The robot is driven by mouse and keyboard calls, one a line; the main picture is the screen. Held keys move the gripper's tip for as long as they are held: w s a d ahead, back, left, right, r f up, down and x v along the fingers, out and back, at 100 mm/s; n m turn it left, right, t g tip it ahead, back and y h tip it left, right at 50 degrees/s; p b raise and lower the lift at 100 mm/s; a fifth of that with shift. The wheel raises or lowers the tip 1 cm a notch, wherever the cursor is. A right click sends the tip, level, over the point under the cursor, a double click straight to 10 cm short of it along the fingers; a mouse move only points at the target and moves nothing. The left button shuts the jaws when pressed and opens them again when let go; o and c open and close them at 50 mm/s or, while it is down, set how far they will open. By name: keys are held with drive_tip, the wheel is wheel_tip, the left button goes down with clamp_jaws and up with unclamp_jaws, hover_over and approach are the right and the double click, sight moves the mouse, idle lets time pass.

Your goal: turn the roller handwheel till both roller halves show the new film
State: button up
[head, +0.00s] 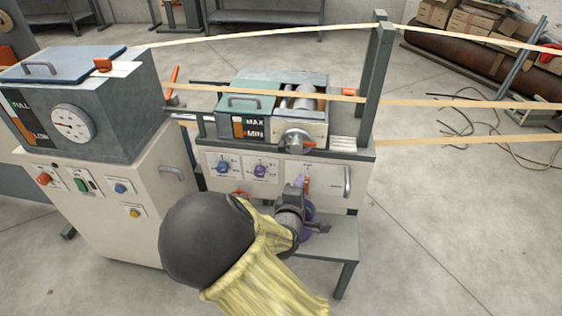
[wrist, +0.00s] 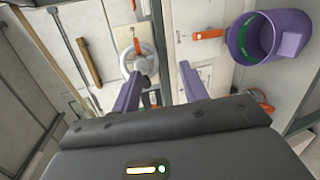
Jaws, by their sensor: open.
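The handwheel (head: 297,141) is a small silver wheel on the front of the roller box, and it also shows in the wrist view (wrist: 138,58). My gripper (head: 303,188) is below it in the head view, in front of the machine's lower panel. In the wrist view my gripper (wrist: 162,80) is open, its two purple fingers apart with nothing held. The wheel lies beyond the left finger, which overlaps its lower edge; I cannot tell if they touch. The roller (head: 303,98) shows partly as silvery cylinders in the box's open top. I cannot make out film on either half.
A purple bucket (wrist: 258,42) hangs or stands right of my fingers. A tank with a round dial (head: 74,124) stands left. Pale tape strands (head: 455,103) cross above the machine past a grey post (head: 375,75). A door handle (head: 347,182) juts from the front panel.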

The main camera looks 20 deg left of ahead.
sight(281, 150)
drive_tip(key=s+a+n+t+y+b, duration=0.1)
drive_tip(key=s+a+n+t+y, duration=0.1)
drive_tip(key=a, duration=0.5)
drive_tip(key=s+n, duration=0.1)
drive_tip(key=n, duration=0.1)
drive_tip(key=shift+s+r+n+t+y+b, duration=0.2)
drive_tip(key=shift+s+n+t+y+b, duration=0.1)
drive_tip(key=shift+s+y+b, duration=0.1)
drive_tip(key=shift+a, duration=0.1)
drive_tip(key=b+x, duration=0.1)
drive_tip(key=x, duration=1.6)
drive_tip(key=shift+w+b, duration=0.25)
drive_tip(key=shift+b, duration=0.1)
clamp_jaws()
